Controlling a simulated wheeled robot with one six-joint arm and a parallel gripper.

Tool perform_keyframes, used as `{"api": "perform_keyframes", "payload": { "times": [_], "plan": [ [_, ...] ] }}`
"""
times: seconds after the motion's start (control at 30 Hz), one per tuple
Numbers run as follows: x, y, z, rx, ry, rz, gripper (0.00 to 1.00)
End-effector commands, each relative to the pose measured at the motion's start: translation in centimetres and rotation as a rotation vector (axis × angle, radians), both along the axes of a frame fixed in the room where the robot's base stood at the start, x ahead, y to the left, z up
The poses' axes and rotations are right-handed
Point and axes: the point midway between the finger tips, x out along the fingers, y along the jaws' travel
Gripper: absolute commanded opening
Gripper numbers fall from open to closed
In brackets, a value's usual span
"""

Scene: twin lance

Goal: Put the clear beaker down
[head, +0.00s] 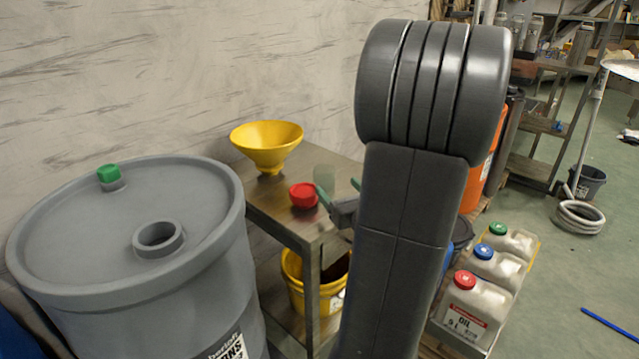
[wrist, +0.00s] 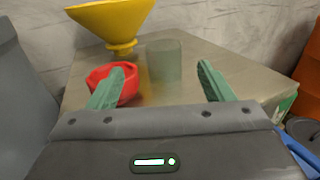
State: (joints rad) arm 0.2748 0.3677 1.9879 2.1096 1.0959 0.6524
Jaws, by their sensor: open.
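The clear beaker (wrist: 164,61) stands upright on the metal table (wrist: 200,88) in the wrist view. In the head view the beaker (head: 324,179) is a faint see-through shape behind my fingers. My gripper (wrist: 160,85) is open, with its green fingers spread wide. The beaker shows beyond and between the fingertips, and I see no finger touching it. In the head view my gripper (head: 338,194) is over the table, partly hidden by my arm.
A red cap-like object (head: 303,195) sits left of the beaker, close to my left finger. A yellow funnel (head: 267,145) stands behind it. A grey drum (head: 140,250) is at the left. Several oil jugs (head: 466,310) stand on the right. A yellow bucket (head: 300,290) is under the tabletop.

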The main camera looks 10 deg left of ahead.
Motion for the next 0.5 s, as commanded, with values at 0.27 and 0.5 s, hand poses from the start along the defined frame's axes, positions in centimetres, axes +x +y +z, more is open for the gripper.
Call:
{"api": "perform_keyframes", "payload": {
  "times": [0.27, 0.5],
  "plan": [
    [2.2, 1.5, 0.0, 0.001, -0.001, 0.000, 0.74],
    [4.9, 3.1, -0.2, 0.001, -0.001, 0.002, 0.74]
  ]
}}
